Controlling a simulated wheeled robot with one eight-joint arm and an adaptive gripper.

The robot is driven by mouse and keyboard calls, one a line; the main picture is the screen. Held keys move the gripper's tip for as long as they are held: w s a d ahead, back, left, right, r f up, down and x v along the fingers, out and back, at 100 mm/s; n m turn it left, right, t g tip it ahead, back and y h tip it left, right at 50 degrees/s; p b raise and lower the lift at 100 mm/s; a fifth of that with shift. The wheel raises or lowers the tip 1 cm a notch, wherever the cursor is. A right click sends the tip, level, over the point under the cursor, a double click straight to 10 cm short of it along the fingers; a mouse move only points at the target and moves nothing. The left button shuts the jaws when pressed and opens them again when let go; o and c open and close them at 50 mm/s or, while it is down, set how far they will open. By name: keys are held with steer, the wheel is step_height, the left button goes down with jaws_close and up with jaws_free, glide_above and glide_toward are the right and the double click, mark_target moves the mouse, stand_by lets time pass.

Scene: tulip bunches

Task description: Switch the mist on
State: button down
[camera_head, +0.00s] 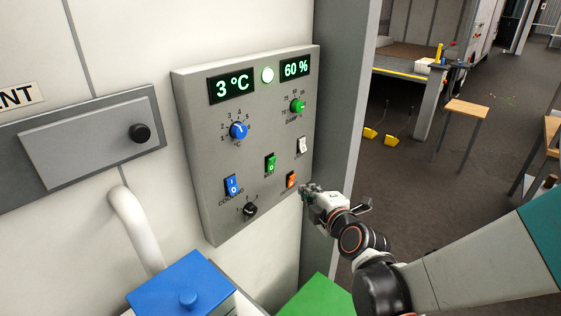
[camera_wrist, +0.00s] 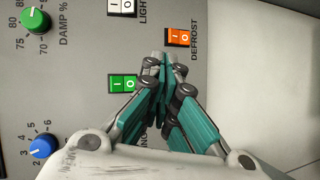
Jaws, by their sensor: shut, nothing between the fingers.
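A grey control panel (camera_head: 210,140) on the wall carries several switches and dials. The green rocker switch (camera_head: 270,164), marked I and O, sits in its middle; its label is too small to read surely. It also shows in the wrist view (camera_wrist: 122,84), left of my fingers, with its label mostly hidden. I cannot tell which side of it is pressed. My gripper (camera_head: 307,190) is shut and empty at the panel's lower right edge, beside the orange DEFROST switch (camera_head: 291,180). In the wrist view my gripper's fingertips (camera_wrist: 165,62) lie between the green and orange switches; contact is unclear.
The panel also has a white LIGHT switch (camera_head: 302,145), a blue switch (camera_head: 233,185), a blue dial (camera_head: 238,131), a green DAMP dial (camera_head: 297,105) and a black knob (camera_head: 250,210). Displays read 3 °C and 60 %. A blue-lidded container (camera_head: 180,285) stands below.

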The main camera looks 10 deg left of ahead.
mark_target(271, 164)
steer(key=shift+r, duration=0.1)
steer(key=w+a+r+p, duration=0.3)
steer(key=w+a, duration=0.1)
steer(key=a, duration=0.3)
stand_by(0.6)
steer(key=shift+w+a+r, duration=0.1)
steer(key=shift+a+r, duration=0.05)
steer(key=shift+r, duration=0.05)
stand_by(1.2)
steer(key=shift+w+a+r, duration=0.1)
steer(key=shift+a, duration=0.1)
steer(key=shift+w+a+r, duration=0.1)
steer(key=shift+w+a, duration=0.1)
steer(key=shift+a, duration=0.1)
stand_by(0.9)
steer(key=shift+s+d+f, duration=0.3)
steer(key=shift+s+d, duration=0.1)
steer(key=shift+d, duration=0.25)
